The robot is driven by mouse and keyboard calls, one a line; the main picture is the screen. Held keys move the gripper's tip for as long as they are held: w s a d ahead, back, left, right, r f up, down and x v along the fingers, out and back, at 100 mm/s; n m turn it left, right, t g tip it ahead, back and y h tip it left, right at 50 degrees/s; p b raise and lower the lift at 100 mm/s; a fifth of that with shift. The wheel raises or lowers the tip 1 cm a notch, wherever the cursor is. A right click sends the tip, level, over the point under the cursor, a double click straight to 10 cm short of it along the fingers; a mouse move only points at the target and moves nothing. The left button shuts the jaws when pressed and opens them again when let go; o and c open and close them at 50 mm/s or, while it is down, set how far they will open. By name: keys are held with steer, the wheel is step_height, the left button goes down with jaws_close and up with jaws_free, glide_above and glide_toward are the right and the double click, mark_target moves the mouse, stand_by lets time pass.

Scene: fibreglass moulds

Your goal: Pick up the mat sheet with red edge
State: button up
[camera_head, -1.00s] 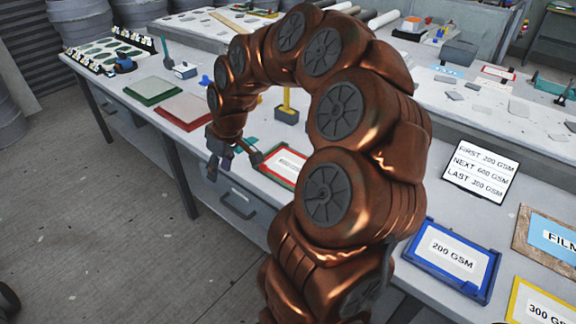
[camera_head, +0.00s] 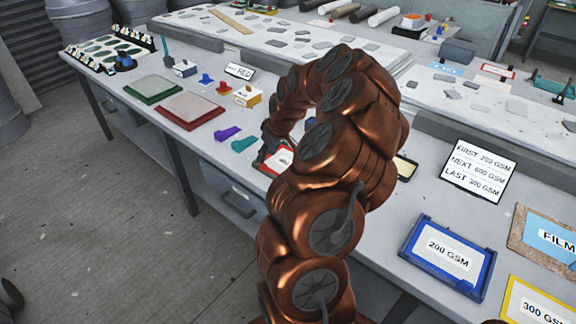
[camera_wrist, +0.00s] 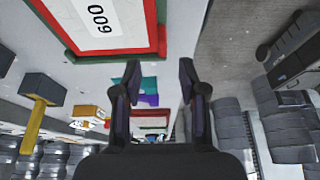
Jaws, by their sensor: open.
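The red-edged mat sheet (camera_head: 283,160) lies on the bench, mostly hidden behind my arm in the head view. In the wrist view the sheet (camera_wrist: 70,32) fills the upper left, its white label reading 600, with a green strip along its outer border. My gripper (camera_wrist: 160,78) is open and empty, its two dark fingers apart; the sheet is above and left of them in that picture. In the head view my gripper (camera_head: 268,150) is at the sheet's left end. I cannot tell its height above the bench.
A red-edged tray (camera_head: 190,110) and a green-edged one (camera_head: 153,90) lie farther left. Purple (camera_head: 227,133) and teal (camera_head: 244,144) pieces lie near the front edge.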

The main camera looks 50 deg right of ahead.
mark_target(265, 164)
steer(key=shift+w+a+f+p, duration=0.1)
steer(key=shift+a+f+p, duration=0.05)
steer(key=shift+f+p, duration=0.35)
steer(key=shift+p+x, duration=0.75)
steer(key=shift+x, duration=1.25)
jaws_close()
